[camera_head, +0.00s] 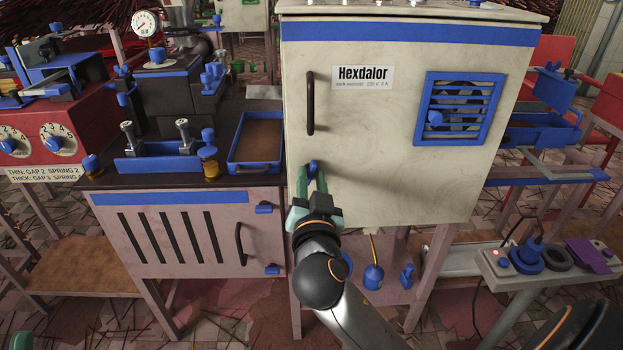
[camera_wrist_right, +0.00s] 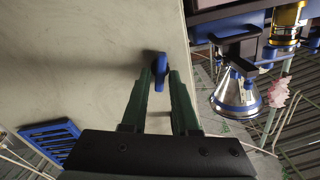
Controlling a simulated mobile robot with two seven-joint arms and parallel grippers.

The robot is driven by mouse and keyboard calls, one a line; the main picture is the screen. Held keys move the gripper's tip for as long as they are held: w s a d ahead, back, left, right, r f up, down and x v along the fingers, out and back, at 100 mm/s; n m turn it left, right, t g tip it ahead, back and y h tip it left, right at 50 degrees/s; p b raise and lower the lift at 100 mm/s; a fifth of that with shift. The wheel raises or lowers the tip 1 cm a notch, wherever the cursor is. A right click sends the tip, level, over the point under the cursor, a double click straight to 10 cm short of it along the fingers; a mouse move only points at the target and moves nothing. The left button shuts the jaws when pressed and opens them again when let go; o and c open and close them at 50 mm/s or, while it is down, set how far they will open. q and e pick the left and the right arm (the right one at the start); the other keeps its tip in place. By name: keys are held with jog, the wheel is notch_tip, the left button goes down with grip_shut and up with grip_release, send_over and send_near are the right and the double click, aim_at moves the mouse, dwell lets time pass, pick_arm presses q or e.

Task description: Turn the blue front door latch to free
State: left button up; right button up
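The blue front door latch (camera_head: 313,167) is a small knob low on the left side of the tall cream Hexdalor cabinet door (camera_head: 390,130). It also shows in the right wrist view (camera_wrist_right: 159,64), between the fingertips. My right gripper (camera_head: 312,177) reaches up to the door with its green fingers on either side of the latch. In the right wrist view the fingertips (camera_wrist_right: 161,75) are very close to the latch's sides; whether they press on it is unclear. Part of the latch is hidden by the fingers. A green piece at the lower left edge may be my left gripper (camera_head: 21,341).
A black handle (camera_head: 310,103) stands on the door above the latch, and a blue vent (camera_head: 459,108) is to the right. A blue tray (camera_head: 234,165) sits close left of the gripper.

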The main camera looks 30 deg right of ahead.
grip_shut()
pick_arm(q)
jog(key=shift+r, duration=0.15)
pick_arm(e)
jog(key=shift+r+n+p, duration=0.15)
jog(key=shift+n+p, duration=0.8)
jog(key=shift+n, duration=0.15)
jog(key=n+p, duration=0.2)
jog(key=shift+n, duration=0.3)
jog(key=n+p, duration=0.2)
jog(key=n, duration=0.1)
jog(key=shift+w+n, duration=0.1)
jog(key=shift+n, duration=0.2)
pick_arm(q)
notch_tip(320, 180, up, 8)
jog(key=f+m+p, duration=0.1)
jog(key=p, duration=0.1)
pick_arm(e)
jog(key=n, duration=0.2)
jog(key=shift+a+n, duration=0.1)
jog(key=shift+n, duration=0.2)
pick_arm(q)
jog(key=shift+w+a+f+n+y, duration=0.3)
jog(key=shift+w+f+n+y, duration=0.4)
jog(key=shift+f+y, duration=0.15)
jog(key=shift+w+a+f+n+y, duration=0.25)
jog(key=shift+w+f+n+y, duration=0.4)
jog(key=shift+y, duration=0.2)
pick_arm(e)
jog(key=shift+n, duration=0.6)
